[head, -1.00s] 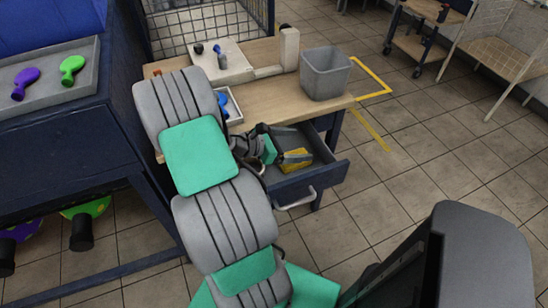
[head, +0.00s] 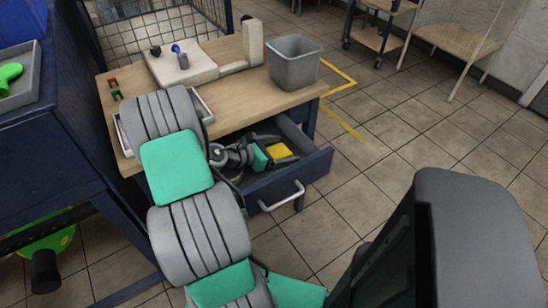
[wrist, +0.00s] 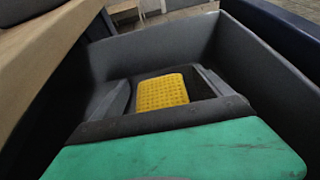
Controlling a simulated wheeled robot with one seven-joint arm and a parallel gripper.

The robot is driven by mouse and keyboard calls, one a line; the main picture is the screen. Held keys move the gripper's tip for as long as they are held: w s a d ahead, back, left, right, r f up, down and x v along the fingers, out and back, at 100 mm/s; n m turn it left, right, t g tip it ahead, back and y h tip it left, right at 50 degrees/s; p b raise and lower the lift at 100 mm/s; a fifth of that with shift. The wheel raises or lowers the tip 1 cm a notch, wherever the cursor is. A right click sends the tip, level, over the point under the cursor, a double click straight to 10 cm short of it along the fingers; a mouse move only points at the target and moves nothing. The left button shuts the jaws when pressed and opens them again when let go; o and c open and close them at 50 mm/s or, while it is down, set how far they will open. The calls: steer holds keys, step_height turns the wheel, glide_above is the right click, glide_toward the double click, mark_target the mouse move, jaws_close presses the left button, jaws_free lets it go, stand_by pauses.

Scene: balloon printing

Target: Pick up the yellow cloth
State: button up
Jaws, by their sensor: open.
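The yellow cloth (head: 280,151) lies inside the open drawer (head: 318,162) of the wooden-topped table. In the wrist view the cloth (wrist: 162,92) is a textured yellow rectangle, seen between the two fingers of my gripper (wrist: 160,95). In the head view my gripper (head: 282,152) reaches down into the drawer, with its fingers at the cloth. The fingers are apart, one on each side of the cloth. Whether they touch it I cannot tell. The near part of the cloth is hidden behind the gripper body in the wrist view.
The drawer's walls (wrist: 268,62) stand close around my gripper. The wooden tabletop (head: 237,100) is above and behind it, with a grey bin (head: 295,64) at its right. A dark blue bench (head: 60,150) stands at the left.

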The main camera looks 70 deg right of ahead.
steer(key=shift+s, duration=0.1)
steer(key=shift+c, duration=0.3)
steer(key=c, duration=1.4)
